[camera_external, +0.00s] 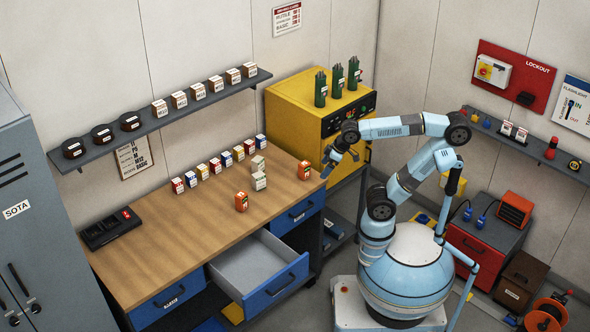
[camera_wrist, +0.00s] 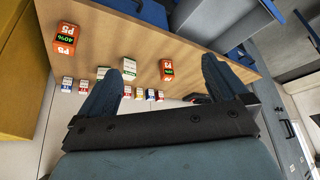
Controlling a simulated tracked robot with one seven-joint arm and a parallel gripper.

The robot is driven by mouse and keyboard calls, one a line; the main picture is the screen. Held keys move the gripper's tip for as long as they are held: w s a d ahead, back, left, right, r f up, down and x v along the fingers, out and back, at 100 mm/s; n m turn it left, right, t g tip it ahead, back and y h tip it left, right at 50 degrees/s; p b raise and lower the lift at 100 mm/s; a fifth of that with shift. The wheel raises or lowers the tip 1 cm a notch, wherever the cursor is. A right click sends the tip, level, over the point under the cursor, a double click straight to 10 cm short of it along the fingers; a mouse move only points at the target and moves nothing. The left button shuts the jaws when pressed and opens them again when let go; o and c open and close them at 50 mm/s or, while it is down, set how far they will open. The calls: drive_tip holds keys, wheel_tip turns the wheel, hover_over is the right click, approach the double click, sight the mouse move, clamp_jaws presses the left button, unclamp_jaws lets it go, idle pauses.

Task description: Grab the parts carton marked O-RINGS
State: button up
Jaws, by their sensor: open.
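No label that I can read says O-RINGS, so I cannot tell which carton it is. Several small coloured cartons (camera_external: 213,165) stand in a row on the workbench (camera_external: 150,253). In front of them are an orange carton (camera_external: 241,201), another orange carton (camera_external: 304,170) nearer the bench's right end, and two whitish cartons (camera_external: 260,182). In the wrist view the small row (camera_wrist: 139,93) lies beyond the larger orange and white cartons. My gripper (camera_external: 329,160) is open and empty, above the right end of the bench, touching no carton. It also shows in the wrist view (camera_wrist: 163,65).
A wall shelf (camera_external: 160,122) holds black rolls and several brown-white cartons. A drawer (camera_external: 258,268) stands open at the bench front. The left bench holds a black device (camera_external: 110,228).

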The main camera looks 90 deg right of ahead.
drive_tip(key=shift+n, duration=0.5)
drive_tip(key=s, duration=0.1)
drive_tip(key=s+a+f, duration=0.1)
drive_tip(key=s+f, duration=0.1)
drive_tip(key=shift+a, duration=0.25)
drive_tip(key=shift+c, duration=0.5)
drive_tip(key=shift+c, duration=0.3)
